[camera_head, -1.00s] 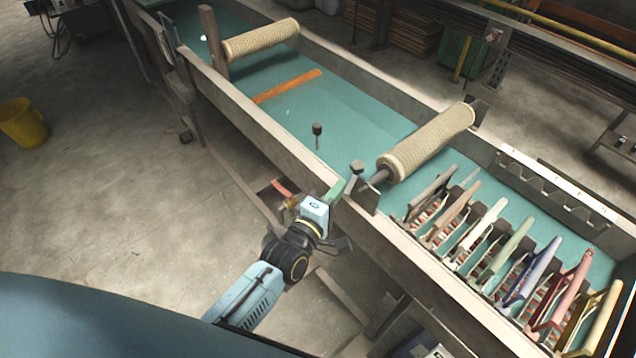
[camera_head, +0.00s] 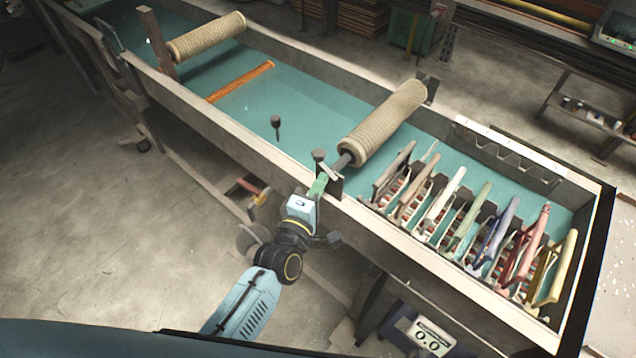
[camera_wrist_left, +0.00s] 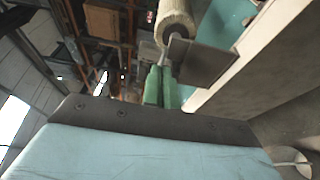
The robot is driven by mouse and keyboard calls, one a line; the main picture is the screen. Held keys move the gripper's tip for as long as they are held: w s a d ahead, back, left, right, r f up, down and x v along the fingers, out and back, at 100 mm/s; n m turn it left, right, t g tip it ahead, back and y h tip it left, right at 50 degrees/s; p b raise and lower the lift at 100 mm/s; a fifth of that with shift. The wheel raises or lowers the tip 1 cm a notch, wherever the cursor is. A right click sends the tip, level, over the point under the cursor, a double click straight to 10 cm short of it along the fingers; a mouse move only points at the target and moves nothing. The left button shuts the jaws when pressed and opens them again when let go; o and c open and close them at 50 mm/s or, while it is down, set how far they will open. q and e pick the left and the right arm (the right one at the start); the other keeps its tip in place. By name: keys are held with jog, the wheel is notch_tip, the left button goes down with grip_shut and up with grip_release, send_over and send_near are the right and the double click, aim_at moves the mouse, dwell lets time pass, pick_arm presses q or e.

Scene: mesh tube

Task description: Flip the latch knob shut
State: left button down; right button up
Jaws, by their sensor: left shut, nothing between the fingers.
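A dark latch knob (camera_head: 318,155) stands on the near rail of the tank, at the near end of the closer mesh roller (camera_head: 384,124). A dark bracket plate (camera_head: 333,186) holds the roller's shaft just beside it; the plate also shows in the wrist view (camera_wrist_left: 196,62). My left gripper (camera_head: 320,185) is at the rail, its green fingers shut and empty, just below the knob and beside the bracket. In the wrist view the fingertips (camera_wrist_left: 160,84) lie close to the plate; I cannot tell if they touch it. My right gripper is not in view.
The tank's near wall (camera_head: 230,137) runs diagonally past my arm. Several coloured-handled brushes or frames (camera_head: 463,218) stand close together right of the roller. A small dark knobbed pin (camera_head: 276,122), an orange strip (camera_head: 242,82) and a second roller (camera_head: 207,38) are farther left.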

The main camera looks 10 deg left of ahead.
pick_arm(q)
jog(key=s+d, duration=0.2)
jog(key=s, duration=0.9)
jog(key=shift+s, duration=0.25)
jog(key=shift+a, duration=0.1)
